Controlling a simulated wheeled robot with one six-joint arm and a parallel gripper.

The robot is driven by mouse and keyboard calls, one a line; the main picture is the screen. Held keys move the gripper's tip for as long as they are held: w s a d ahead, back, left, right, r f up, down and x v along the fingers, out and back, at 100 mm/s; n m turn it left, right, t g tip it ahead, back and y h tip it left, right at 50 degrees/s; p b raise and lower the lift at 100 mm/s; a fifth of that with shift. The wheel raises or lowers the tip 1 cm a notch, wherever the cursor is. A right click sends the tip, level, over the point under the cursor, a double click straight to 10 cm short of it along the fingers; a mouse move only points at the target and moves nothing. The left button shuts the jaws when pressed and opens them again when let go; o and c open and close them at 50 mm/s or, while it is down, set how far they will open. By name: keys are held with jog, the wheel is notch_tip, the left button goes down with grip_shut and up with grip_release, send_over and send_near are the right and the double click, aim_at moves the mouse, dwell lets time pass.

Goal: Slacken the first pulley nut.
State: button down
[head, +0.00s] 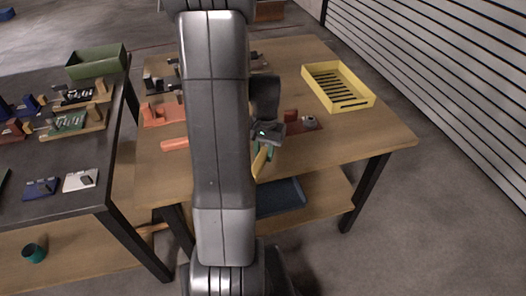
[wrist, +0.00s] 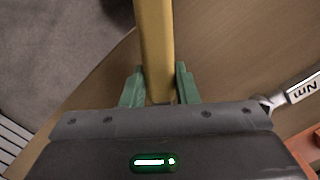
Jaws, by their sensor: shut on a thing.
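My gripper (wrist: 160,88) is shut on a yellow bar-like handle (wrist: 154,40), with a green finger on each side of it. In the head view my gripper (head: 262,146) is over the front part of the wooden table, and the yellow handle (head: 260,163) hangs below it, tilted. The handle's far end is out of the wrist view, so I cannot tell which tool it is. A red block with a small metal round part (head: 309,122) stands on the table to the right of my gripper. I cannot make out the first pulley nut; my arm hides part of the table.
A yellow slotted tray (head: 370,98) is at the table's right. Orange-red parts (head: 160,113) are left of my arm. A blue tray (head: 283,197) sits on the lower shelf.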

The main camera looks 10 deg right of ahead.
jog(key=shift+d, duration=0.1)
jog(key=shift+s+d+n, duration=0.55)
jog(key=shift+d+n, duration=0.35)
jog(key=shift+s+d+n, duration=0.2)
jog(key=shift+d+n, duration=0.25)
jog(key=shift+d, duration=0.1)
jog(key=shift+s+d+n, duration=0.15)
jog(key=shift+d+n, duration=0.3)
jog(key=shift+d, duration=0.1)
jog(key=shift+s+d+n, duration=0.15)
jog(key=shift+d+n, duration=0.25)
jog(key=shift+d, duration=0.15)
jog(key=shift+s+d+n, duration=0.1)
jog(key=shift+d+n, duration=0.4)
jog(key=shift+d, duration=0.05)
